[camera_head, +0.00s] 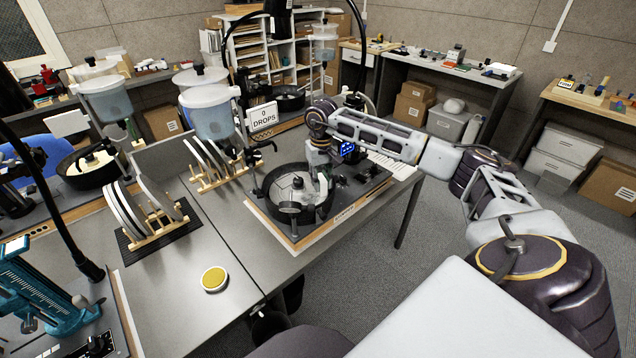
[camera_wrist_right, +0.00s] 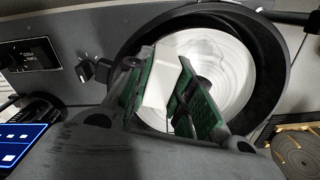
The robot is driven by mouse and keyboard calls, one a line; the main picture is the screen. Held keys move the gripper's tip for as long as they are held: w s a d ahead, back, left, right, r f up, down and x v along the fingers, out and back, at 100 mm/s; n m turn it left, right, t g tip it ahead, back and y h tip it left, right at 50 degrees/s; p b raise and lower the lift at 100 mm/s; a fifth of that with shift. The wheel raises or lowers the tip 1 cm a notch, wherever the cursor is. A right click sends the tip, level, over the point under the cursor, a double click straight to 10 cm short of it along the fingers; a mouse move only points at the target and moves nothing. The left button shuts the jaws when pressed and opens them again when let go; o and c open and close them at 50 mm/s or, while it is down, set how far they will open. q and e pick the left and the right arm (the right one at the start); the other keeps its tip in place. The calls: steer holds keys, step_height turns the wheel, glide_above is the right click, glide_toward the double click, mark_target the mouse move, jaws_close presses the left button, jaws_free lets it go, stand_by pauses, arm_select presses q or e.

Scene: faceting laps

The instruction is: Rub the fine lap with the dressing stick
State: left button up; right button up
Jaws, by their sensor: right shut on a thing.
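The lap (camera_head: 287,183) is a pale disc lying in a black round bowl (camera_head: 268,200) on the machine at the middle of the head view. In the right wrist view the lap (camera_wrist_right: 232,62) is a white disc with faint rings. My right gripper (camera_head: 318,178) reaches down over the right side of the bowl. In the right wrist view its green-padded fingers (camera_wrist_right: 160,95) are shut on a white block, the dressing stick (camera_wrist_right: 155,85). The stick overlaps the lap's left part; I cannot tell if it touches. My left gripper is not in view.
A drip tank (camera_head: 212,118) and a "0 DROPS" sign (camera_head: 263,117) stand behind the bowl. Racks of discs (camera_head: 205,165) stand to the left. A round yellow-topped tin (camera_head: 214,278) sits on bare tabletop in front. A dark hose curves over the bowl.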

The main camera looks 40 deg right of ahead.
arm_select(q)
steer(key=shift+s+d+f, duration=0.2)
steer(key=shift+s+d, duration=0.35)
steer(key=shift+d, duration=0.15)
arm_select(e)
steer(key=shift+d+f, duration=0.15)
steer(key=shift+f, duration=0.05)
steer(key=shift+s+a+r+p, duration=0.1)
steer(key=shift+a+p, duration=0.1)
steer(key=shift+a, duration=0.65)
steer(key=shift+a+r+p, duration=0.1)
steer(key=shift+a+p, duration=0.05)
steer(key=shift+a, duration=0.7)
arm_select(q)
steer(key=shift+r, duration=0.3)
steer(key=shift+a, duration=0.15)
arm_select(e)
steer(key=shift+a, duration=0.2)
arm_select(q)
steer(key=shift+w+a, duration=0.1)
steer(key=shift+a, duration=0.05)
arm_select(e)
steer(key=shift+s+a+f, duration=0.1)
steer(key=shift+s+a, duration=0.05)
steer(key=shift+a, duration=1.25)
steer(key=shift+a, duration=0.1)
